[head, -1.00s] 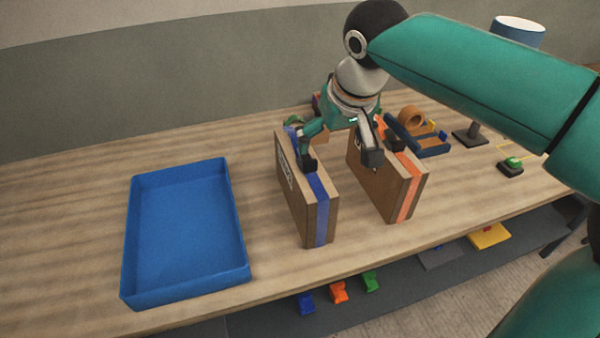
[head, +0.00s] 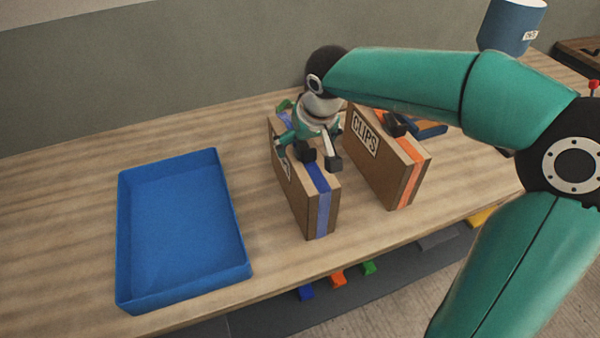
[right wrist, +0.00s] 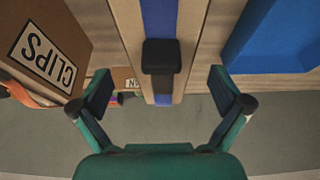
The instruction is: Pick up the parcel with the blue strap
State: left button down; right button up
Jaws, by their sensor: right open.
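The parcel with the blue strap (head: 319,188) is a brown box standing upright on edge on the wooden bench. The strap (right wrist: 158,18) runs over its top, with a black knob-like handle (right wrist: 161,55) on it. My right gripper (head: 306,157) is over this parcel's top, one finger on each side. In the right wrist view my right gripper (right wrist: 160,78) is open, its fingers wide of the knob and parcel. I cannot tell whether any finger touches. My left gripper is not in view.
A similar parcel with an orange strap (head: 385,165), labelled CLIPS, stands close on the right. An empty blue tray (head: 180,290) lies to the left, with bare bench between. Small coloured pieces lie on the shelf below.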

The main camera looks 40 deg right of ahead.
jog(key=x, duration=0.3)
jog(key=p+x, duration=0.1)
jog(key=x, duration=0.1)
jog(key=shift+w+f, duration=0.2)
jog(key=shift+w, duration=0.15)
jog(key=c, duration=1.8)
jog(key=shift+r, duration=0.1)
jog(key=shift+c, duration=0.3)
